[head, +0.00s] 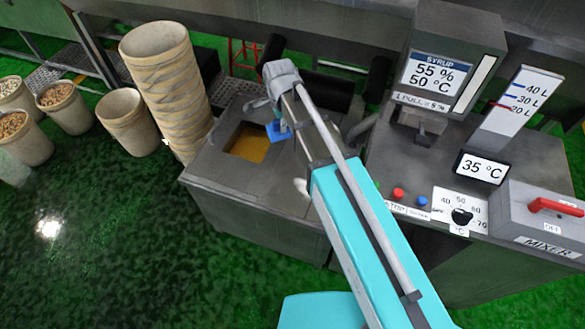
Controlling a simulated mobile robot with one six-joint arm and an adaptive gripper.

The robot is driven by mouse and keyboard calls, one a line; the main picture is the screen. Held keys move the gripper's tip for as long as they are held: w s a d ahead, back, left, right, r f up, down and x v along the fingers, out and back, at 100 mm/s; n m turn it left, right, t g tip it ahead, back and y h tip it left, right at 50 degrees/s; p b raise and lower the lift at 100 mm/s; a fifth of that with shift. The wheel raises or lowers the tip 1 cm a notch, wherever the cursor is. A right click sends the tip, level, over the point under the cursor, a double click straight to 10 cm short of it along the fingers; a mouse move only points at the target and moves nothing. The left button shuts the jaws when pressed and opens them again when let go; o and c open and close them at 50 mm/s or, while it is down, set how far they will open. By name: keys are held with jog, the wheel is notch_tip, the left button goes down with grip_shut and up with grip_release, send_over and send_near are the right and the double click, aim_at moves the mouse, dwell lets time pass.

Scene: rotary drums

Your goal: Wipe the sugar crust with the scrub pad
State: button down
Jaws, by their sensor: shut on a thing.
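My gripper (275,122) is over the grey metal cabinet (215,163), mostly hidden behind my own wrist and arm. It is shut on a small blue thing, which looks like the scrub pad (277,133). The pad is at the right edge of a square opening in the cabinet top. An amber-brown patch (248,144) shows in this opening, and it may be the sugar crust. I cannot tell whether the pad touches it.
A tall stack of beige buckets (165,75) stands left of the cabinet, with a single bucket (128,122) beside it. Filled buckets (62,105) stand at far left. A syrup dispenser (435,65) and a control panel with a mixer box (545,220) are at right.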

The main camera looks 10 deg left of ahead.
jog(key=shift+w+d, duration=0.15)
jog(key=shift+f, duration=0.2)
notch_tip(320, 180, down, 28)
jog(key=d+b, duration=0.1)
jog(key=b, duration=2.7)
jog(key=shift+w+d+n, duration=0.35)
jog(key=shift+w+n, duration=0.05)
